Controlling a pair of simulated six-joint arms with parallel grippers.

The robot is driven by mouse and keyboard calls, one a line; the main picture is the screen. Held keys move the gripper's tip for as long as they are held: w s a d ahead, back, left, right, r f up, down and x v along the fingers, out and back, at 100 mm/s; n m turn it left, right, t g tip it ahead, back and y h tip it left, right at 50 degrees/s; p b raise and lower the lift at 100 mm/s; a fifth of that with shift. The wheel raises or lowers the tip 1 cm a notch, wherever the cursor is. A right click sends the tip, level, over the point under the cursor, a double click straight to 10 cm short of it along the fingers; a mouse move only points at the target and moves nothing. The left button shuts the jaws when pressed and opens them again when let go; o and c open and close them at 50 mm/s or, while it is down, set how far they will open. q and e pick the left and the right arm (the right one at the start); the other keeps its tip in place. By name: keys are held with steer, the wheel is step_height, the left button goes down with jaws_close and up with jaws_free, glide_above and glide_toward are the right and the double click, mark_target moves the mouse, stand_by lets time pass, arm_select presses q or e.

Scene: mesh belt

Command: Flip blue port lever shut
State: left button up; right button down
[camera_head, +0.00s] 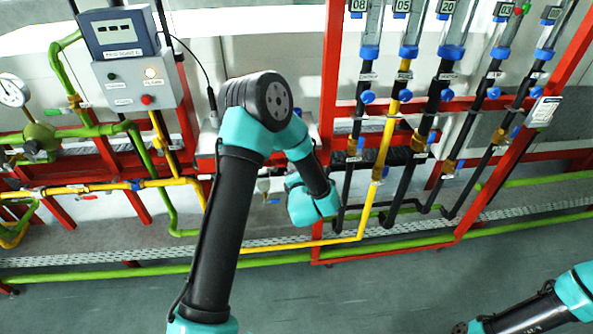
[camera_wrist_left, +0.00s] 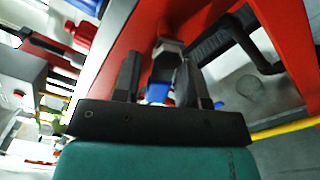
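In the left wrist view a small blue part (camera_wrist_left: 158,92), perhaps the blue lever, shows between the two dark fingers of my left gripper (camera_wrist_left: 161,62). A grey fitting (camera_wrist_left: 167,46) stands just beyond it. The fingers stand apart, on either side of the blue part; I cannot tell whether either touches it. In the head view my left arm hides its own gripper. A small blue handle (camera_head: 274,201) shows there beside my left wrist, below a pale fitting (camera_head: 263,185); I cannot tell whether it is the same part.
Red frame bars (camera_head: 330,75) stand close to my left arm, and a red panel (camera_wrist_left: 125,45) crosses the wrist view. A yellow pipe (camera_head: 385,150) and several black pipes with blue valves stand to the right. A control box (camera_head: 135,83) is at upper left. The foreground floor (camera_head: 370,295) is clear.

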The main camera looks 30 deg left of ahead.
arm_select(q)
jaws_close()
steer(key=shift+s+a+r+m, duration=0.1)
steer(key=shift+r+m, duration=0.15)
steer(key=shift+m, duration=0.7)
steer(key=shift+w+r+m, duration=0.1)
steer(key=shift+r+m, duration=0.15)
steer(key=shift+m, duration=0.75)
steer(key=shift+s+a+r+m, duration=0.1)
steer(key=shift+r+m, duration=0.15)
steer(key=shift+m, duration=0.7)
steer(key=shift+o, duration=1.2)
jaws_free()
steer(key=shift+s+d, duration=0.1)
steer(key=shift+d, duration=0.05)
